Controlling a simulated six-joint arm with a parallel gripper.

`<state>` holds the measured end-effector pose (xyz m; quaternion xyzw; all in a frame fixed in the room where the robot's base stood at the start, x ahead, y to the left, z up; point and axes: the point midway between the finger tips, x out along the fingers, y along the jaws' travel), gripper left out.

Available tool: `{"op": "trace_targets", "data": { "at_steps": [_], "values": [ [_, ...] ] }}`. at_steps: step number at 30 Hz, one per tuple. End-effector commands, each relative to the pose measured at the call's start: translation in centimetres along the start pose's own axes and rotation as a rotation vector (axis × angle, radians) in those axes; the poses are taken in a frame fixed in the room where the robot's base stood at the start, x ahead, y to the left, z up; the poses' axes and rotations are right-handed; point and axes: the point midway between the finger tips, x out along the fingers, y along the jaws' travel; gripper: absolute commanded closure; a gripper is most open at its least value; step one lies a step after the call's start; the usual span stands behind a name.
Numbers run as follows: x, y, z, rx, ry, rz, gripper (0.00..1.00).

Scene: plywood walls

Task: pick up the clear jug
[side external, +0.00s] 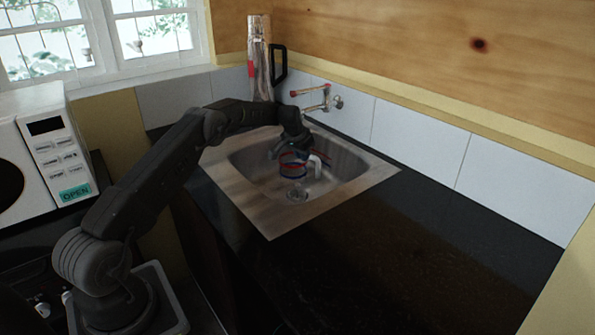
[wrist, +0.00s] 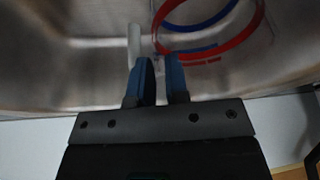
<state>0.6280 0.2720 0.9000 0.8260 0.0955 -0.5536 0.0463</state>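The clear jug (side external: 293,166), see-through with red and blue rings and a white handle, is in the sink basin below my gripper (side external: 280,150). In the wrist view, the jug's red and blue rings (wrist: 225,42) curve across the top right, and its pale handle (wrist: 134,42) stands just beyond the left fingertip. My gripper (wrist: 159,64) has its two blue-tipped fingers a little apart, with no object visible between them. The jug's clear body is hard to make out. I cannot tell whether a finger touches the handle.
The metal sink (side external: 247,212) surrounds the jug, with its basin walls close by. A tap (side external: 322,98) sticks out from the tiled wall behind. A tall shiny vessel with a black handle (side external: 279,64) stands at the back. The dark counter (side external: 400,250) is clear at right.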

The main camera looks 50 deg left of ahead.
Motion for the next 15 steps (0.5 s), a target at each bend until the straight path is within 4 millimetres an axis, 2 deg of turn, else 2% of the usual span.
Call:
{"op": "trace_targets", "data": {
  "at_steps": [1, 4, 15],
  "values": [
    [-0.01, -0.01, 0.00, 0.000, 0.000, 0.000, 0.90],
    [-0.02, -0.01, 0.00, 0.000, 0.000, 0.000, 1.00],
    [-0.01, -0.02, 0.01, 0.000, 0.000, 0.000, 1.00]
  ]
}}
